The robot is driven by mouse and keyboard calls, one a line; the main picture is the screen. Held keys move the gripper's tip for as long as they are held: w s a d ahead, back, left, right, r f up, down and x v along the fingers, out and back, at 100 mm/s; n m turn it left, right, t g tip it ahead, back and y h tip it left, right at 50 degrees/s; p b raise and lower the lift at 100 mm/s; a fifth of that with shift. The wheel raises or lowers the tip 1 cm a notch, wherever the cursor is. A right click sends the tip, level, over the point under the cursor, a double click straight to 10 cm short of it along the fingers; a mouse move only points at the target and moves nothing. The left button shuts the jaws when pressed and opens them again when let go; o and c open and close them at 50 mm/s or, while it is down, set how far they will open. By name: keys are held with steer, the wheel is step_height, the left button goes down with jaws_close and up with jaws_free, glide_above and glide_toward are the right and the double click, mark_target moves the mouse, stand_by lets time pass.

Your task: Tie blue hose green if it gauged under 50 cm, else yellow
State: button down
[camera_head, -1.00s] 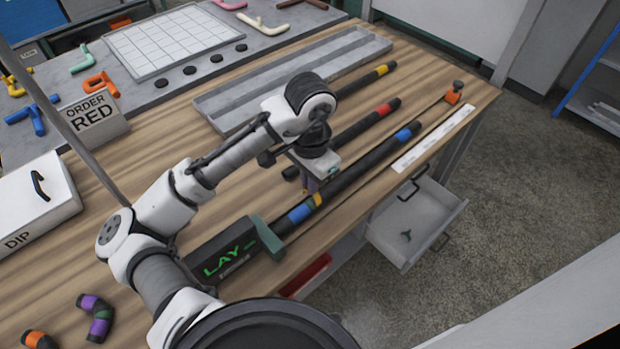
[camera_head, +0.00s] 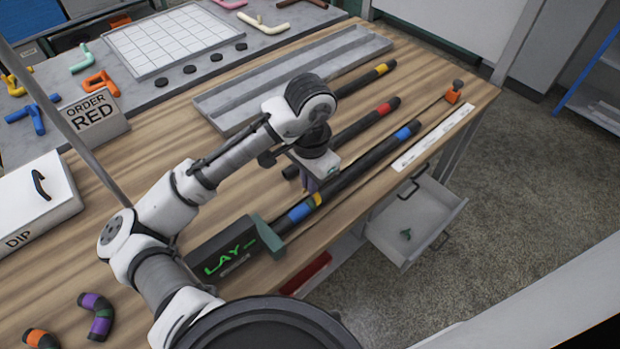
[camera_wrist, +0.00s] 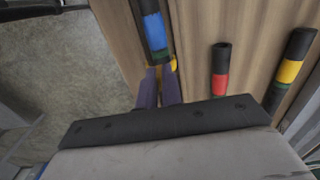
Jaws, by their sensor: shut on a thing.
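The blue hose (camera_head: 365,173) is a black hose with a blue band near each end. It lies along the front of the table, its near end at the gauge box (camera_head: 222,252) with green "LAY" lettering. A green band (camera_head: 311,202) and a yellow band (camera_head: 317,198) sit beside its near blue band. The blue band also shows in the wrist view (camera_wrist: 154,30). My gripper (camera_head: 309,184) is down at the hose here. Its purple fingers (camera_wrist: 161,78) are shut on what looks like the yellow tie (camera_wrist: 173,65); the fingers partly hide it.
A red-banded hose (camera_head: 354,130) and a yellow-banded hose (camera_head: 356,86) lie behind. A grey tray (camera_head: 215,113) is at the back. A white ruler strip (camera_head: 435,138) and an orange block (camera_head: 453,94) are at right. An open drawer (camera_head: 443,229) juts out below the table.

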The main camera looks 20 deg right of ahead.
steer(key=shift+f, duration=0.2)
steer(key=shift+f+b, duration=0.65)
steer(key=shift+f, duration=0.15)
